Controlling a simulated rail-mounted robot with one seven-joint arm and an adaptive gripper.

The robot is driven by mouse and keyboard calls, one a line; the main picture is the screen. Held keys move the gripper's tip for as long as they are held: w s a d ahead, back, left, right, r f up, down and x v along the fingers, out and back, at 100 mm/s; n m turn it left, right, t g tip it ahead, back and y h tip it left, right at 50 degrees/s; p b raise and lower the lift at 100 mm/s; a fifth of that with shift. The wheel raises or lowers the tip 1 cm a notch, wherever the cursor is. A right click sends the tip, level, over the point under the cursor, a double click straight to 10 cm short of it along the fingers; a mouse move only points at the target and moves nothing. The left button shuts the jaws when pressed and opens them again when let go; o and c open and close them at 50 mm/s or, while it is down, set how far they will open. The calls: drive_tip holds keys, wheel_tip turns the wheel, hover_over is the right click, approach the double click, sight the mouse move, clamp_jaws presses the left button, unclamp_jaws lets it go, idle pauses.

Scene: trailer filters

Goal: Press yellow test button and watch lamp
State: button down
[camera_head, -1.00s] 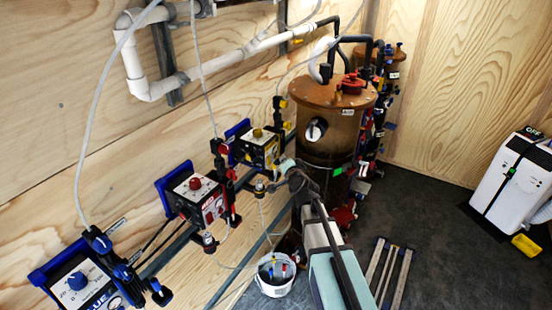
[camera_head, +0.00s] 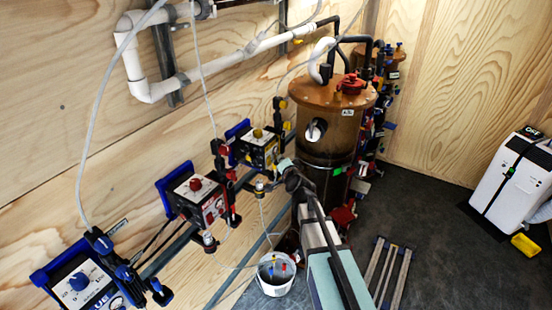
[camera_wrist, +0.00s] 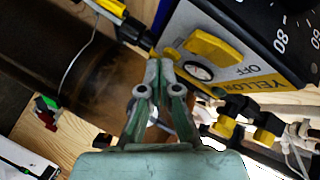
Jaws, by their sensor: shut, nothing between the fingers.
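The yellow-faced pump box (camera_head: 260,147) is on the wooden wall in the head view. In the wrist view, its panel (camera_wrist: 262,82) reads YELLOW and OFF, with a large yellow knob (camera_wrist: 213,47). A small round yellow part (camera_wrist: 170,54), perhaps the test button, sits at the panel's edge by my fingertips. A round dark part with a pale rim (camera_wrist: 197,71) lies below the knob; I cannot tell whether it is the lamp or lit. My gripper (camera_wrist: 159,66) is shut and empty, its tips close to the small yellow part. Contact cannot be told.
Red (camera_head: 200,198) and blue (camera_head: 82,285) pump boxes line the wall to the left. A brown filter tank (camera_head: 330,140) stands right beside my gripper. A white bucket (camera_head: 268,286) is on the floor below.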

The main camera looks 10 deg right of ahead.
drive_tip(key=shift+w+a, duration=0.15)
drive_tip(key=shift+w, duration=0.05)
drive_tip(key=shift+s, duration=0.1)
idle(0.5)
drive_tip(key=shift+s+d+b, duration=0.45)
drive_tip(key=shift+d+b, duration=0.15)
drive_tip(key=shift+b, duration=0.1)
drive_tip(key=s+d+b, duration=0.1)
drive_tip(key=d+b, duration=0.1)
drive_tip(key=s+d+b, duration=0.2)
idle(0.4)
idle(0.5)
